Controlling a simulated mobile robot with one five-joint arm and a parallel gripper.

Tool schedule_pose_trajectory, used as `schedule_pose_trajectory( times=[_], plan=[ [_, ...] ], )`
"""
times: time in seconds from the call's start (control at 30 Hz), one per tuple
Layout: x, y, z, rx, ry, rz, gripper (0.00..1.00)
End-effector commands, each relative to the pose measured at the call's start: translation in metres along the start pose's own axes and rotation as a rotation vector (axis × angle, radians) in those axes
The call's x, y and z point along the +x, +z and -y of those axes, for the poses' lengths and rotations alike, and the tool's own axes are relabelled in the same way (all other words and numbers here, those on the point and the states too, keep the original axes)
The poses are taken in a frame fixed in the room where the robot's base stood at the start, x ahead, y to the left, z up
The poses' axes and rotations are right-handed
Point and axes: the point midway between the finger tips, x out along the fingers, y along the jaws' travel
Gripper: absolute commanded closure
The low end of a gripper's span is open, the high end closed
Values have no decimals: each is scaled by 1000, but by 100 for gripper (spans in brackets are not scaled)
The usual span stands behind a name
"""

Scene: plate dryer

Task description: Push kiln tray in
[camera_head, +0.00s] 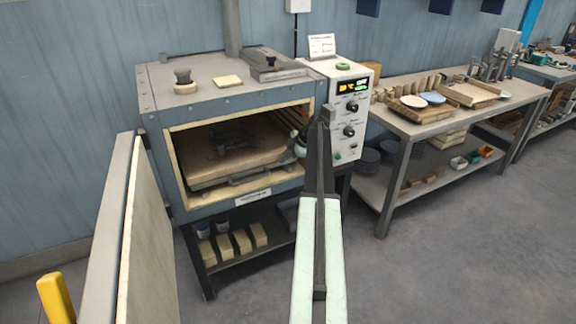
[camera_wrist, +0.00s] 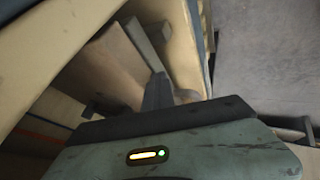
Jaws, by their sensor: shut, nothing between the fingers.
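The grey kiln (camera_head: 225,90) stands against the wall with its door (camera_head: 150,230) swung open at the left. The kiln tray (camera_head: 232,160) lies inside the chamber, its front edge and handle bar (camera_head: 245,177) near the opening. Dark pieces rest on the tray. My gripper (camera_head: 299,143) is at the right side of the opening, partly hidden by my arm. In the wrist view my shut, empty fingers (camera_wrist: 158,92) point at the near end of a grey bar beside a tan slab, which looks like the tray (camera_wrist: 112,65). I cannot tell whether they touch it.
The control box (camera_head: 350,110) is on the kiln's right. A shelf below holds tan blocks (camera_head: 240,242). A workbench (camera_head: 440,115) with plates and boards stands at the right. The floor (camera_head: 450,270) at the front right is clear.

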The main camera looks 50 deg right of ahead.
Motion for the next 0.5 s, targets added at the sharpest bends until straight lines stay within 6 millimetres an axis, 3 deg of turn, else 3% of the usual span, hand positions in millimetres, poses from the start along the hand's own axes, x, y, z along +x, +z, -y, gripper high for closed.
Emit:
schedule_pose_trajectory(
  times=[0.2, 0.5],
  plan=[
    [7, 3, -16, 0, 1, 2, 100],
    [10, 2, -21, 0, 4, 1, 100]
  ],
)
